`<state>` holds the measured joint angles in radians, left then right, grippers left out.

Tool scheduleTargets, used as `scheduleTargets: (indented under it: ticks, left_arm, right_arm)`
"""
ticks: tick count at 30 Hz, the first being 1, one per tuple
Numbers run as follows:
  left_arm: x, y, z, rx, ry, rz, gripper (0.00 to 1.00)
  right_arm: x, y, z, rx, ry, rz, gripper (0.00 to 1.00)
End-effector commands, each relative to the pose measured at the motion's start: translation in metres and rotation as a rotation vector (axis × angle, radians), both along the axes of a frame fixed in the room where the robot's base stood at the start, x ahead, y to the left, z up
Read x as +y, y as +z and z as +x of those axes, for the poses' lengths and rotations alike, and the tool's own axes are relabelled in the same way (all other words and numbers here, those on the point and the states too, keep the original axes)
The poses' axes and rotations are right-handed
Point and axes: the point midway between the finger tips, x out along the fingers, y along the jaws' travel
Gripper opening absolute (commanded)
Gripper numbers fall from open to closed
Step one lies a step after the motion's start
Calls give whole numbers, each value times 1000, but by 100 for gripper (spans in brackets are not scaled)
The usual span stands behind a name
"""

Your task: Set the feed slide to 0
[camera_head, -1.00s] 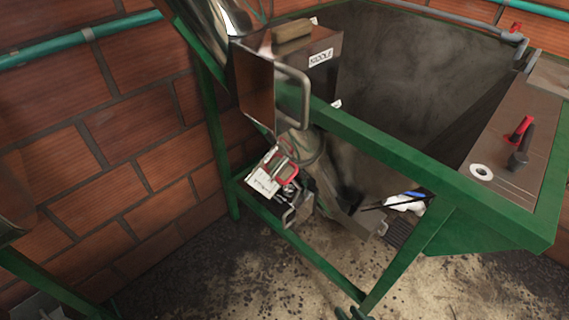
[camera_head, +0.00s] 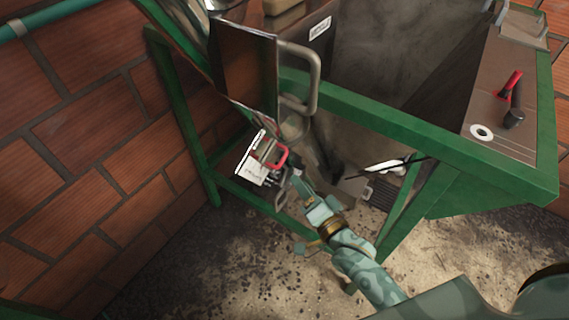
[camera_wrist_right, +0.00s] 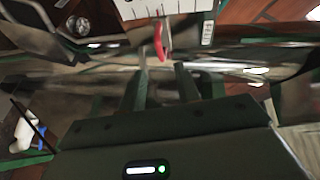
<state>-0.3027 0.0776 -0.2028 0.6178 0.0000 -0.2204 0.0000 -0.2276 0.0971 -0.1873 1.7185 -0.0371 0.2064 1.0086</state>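A white scale card (camera_head: 252,160) with dark markings stands low at the green frame, with a red handle (camera_head: 272,153) in front of it. They seem to be the feed slide's scale and handle; the figures are too small to read. The card (camera_wrist_right: 170,8) and red handle (camera_wrist_right: 159,40) also show in the right wrist view. My right gripper (camera_head: 298,180) is just below and right of the red handle. In the wrist view its two fingers (camera_wrist_right: 163,75) stand apart, empty, with the handle just beyond the tips. My left gripper is not in view.
A green frame (camera_head: 400,127) carries the grey tank and crosses above my right gripper. A metal plate with a bent handle (camera_head: 316,80) hangs above the card. A brick wall (camera_head: 70,180) closes the left.

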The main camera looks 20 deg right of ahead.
Motion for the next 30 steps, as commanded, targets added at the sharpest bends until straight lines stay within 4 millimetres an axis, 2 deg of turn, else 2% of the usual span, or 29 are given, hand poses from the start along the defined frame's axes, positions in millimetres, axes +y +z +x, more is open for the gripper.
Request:
scheduleTargets:
  ticks: [3, 10, 15, 23, 24, 27, 30]
  left_arm:
    - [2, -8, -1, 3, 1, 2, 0]
    - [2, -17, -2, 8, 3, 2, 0]
    - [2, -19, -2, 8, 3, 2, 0]
    - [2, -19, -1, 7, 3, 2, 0]
    - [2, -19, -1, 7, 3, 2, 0]
    - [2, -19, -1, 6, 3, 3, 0]
    - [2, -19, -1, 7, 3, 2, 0]
  right_arm:
    - [6, -2, 31, -2, -1, 2, 32]
    - [15, -2, 71, 0, 0, 0, 32]
    - [18, -1, 83, 1, 0, 0, 32]
    - [18, 0, 84, 1, 0, 0, 32]
    - [18, 0, 84, 1, 0, 0, 27]
    - [18, 0, 84, 1, 0, 0, 0]
    - [18, 0, 84, 1, 0, -1, 0]
